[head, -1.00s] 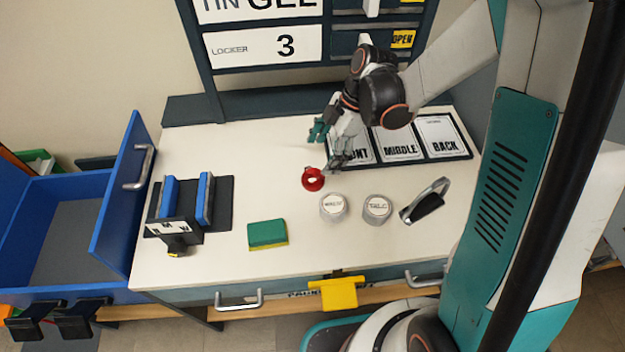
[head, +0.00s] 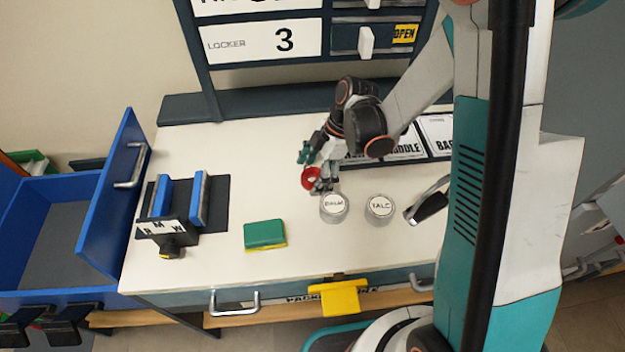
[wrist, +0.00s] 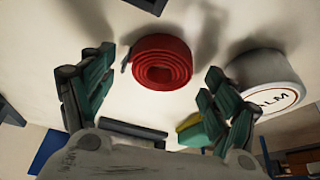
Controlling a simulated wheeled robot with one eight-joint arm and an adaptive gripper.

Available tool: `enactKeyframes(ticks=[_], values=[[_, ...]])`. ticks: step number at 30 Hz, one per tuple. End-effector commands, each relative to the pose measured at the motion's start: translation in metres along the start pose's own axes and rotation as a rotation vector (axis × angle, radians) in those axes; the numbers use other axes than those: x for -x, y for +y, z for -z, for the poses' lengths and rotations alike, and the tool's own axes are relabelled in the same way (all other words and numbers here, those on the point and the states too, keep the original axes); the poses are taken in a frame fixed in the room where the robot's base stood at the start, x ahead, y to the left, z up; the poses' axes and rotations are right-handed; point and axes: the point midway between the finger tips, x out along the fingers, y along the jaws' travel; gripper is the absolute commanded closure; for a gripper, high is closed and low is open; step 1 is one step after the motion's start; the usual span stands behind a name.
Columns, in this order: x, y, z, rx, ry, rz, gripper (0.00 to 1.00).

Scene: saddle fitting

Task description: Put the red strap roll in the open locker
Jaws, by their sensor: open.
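The red strap roll (head: 309,178) lies on the white bench top, partly covered by my gripper in the head view. In the wrist view the red strap roll (wrist: 161,63) sits beyond and between the spread fingertips. My gripper (head: 314,168) is open and empty, low over the bench beside the roll; its teal fingers also show in the wrist view (wrist: 150,90). At the top of the head view, an "OPEN" tag (head: 404,34) is on a dark drawer front (head: 345,38) with a white handle, right of the "LOCKER 3" label (head: 262,42).
Two round tins, balm (head: 334,207) and talc (head: 380,208), stand close to the roll. A green and yellow sponge (head: 264,235), a black rack with blue blocks (head: 182,205) and an open blue drawer (head: 60,235) are to the left.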

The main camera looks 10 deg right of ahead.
Motion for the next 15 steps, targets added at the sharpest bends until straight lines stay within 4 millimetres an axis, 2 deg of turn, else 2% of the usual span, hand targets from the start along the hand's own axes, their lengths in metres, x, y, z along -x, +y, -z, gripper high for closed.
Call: enactKeyframes(ticks=[2, 6, 9, 11, 12, 15], values=[[0.0007, 0.0, 0.0001, 0.0, 0.0, 0.0, 0.22], [0.0007, 0.0, 0.0001, 0.0, 0.0, 0.0, 0.54], [0.0007, 0.0, 0.0001, 0.0, 0.0, 0.0, 0.71], [0.0008, 0.0, 0.0001, 0.0, 0.0, 0.0, 0.71], [0.0008, 0.0, 0.0001, 0.0, 0.0, 0.0, 0.76], [0.0007, 0.0, 0.0001, 0.0, 0.0, 0.0, 0.76]])
